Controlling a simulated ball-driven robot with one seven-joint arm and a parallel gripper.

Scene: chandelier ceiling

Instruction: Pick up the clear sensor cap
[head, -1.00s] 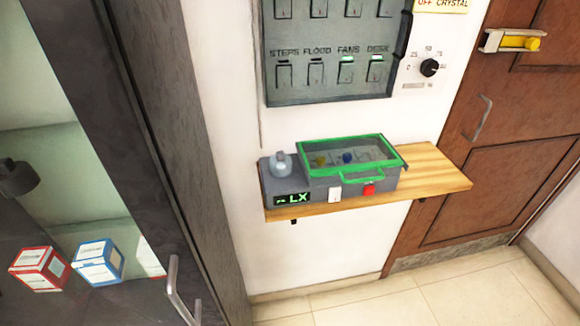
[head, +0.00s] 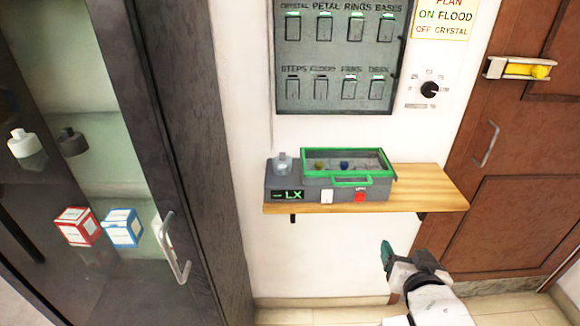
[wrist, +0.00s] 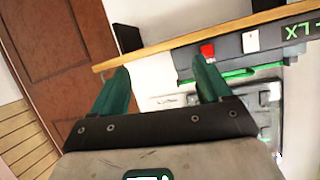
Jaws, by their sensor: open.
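The clear sensor cap (head: 282,164) is a small, pale, see-through knob. It sits upright on the left end of a grey device (head: 284,182) with an LX display. The device stands on a wooden wall shelf (head: 425,188). My gripper (head: 406,258) is in the lower right of the head view, below the shelf and well to the right of the cap. In the wrist view my gripper (wrist: 160,72) has its two green fingers apart with nothing between them. The wrist view shows the device's front with its red button, but I cannot make out the cap there.
A green-framed lidded tray (head: 347,181) fills the device's top right of the cap. A switch panel (head: 340,60) hangs above. A dark glass-front cabinet (head: 165,130) stands at left, and a brown door (head: 510,150) at right. The wall below the shelf is clear.

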